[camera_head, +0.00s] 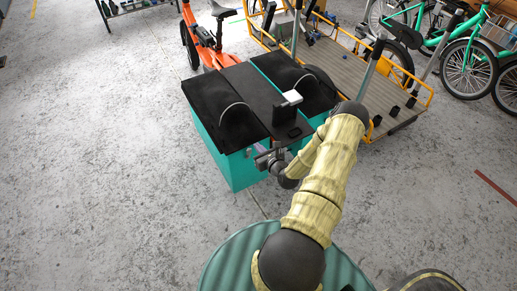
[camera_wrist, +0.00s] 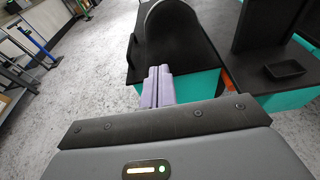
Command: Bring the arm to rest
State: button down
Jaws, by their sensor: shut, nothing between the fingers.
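My arm reaches forward in the head view, bent over the near side of a teal cargo box (camera_head: 235,165) with a black top.
A black upright (camera_head: 284,115) with a pale piece on top stands on the box. An orange bike (camera_head: 205,50) is behind it. A flat wooden cargo bed (camera_head: 340,70) with yellow rails and green bikes (camera_head: 468,65) stand right. The grey floor at left is clear.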

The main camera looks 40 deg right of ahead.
jog(key=shift+a, duration=0.1)
jog(key=w+a+r+n+g+y+p, duration=0.1)
jog(key=w+a+r+n+y, duration=0.1)
jog(key=a+r+n+y, duration=0.75)
jog(key=s+a+r+n+g+y+p, duration=0.1)
jog(key=s+a+r+n+g, duration=0.45)
jog(key=a, duration=0.25)
jog(key=s+a+r+n+g+y+p, duration=0.1)
jog(key=s+a+r+n+g, duration=0.3)
jog(key=a+n+g, duration=0.3)
jog(key=s+r+n+h+p, duration=0.1)
jog(key=s+r+n+h, duration=0.3)
jog(key=r+n, duration=0.3)
jog(key=s+r+n+t+h+p, duration=0.1)
jog(key=s+r+n+h, duration=0.4)
jog(key=r+n, duration=0.3)
jog(key=shift+h, duration=0.75)
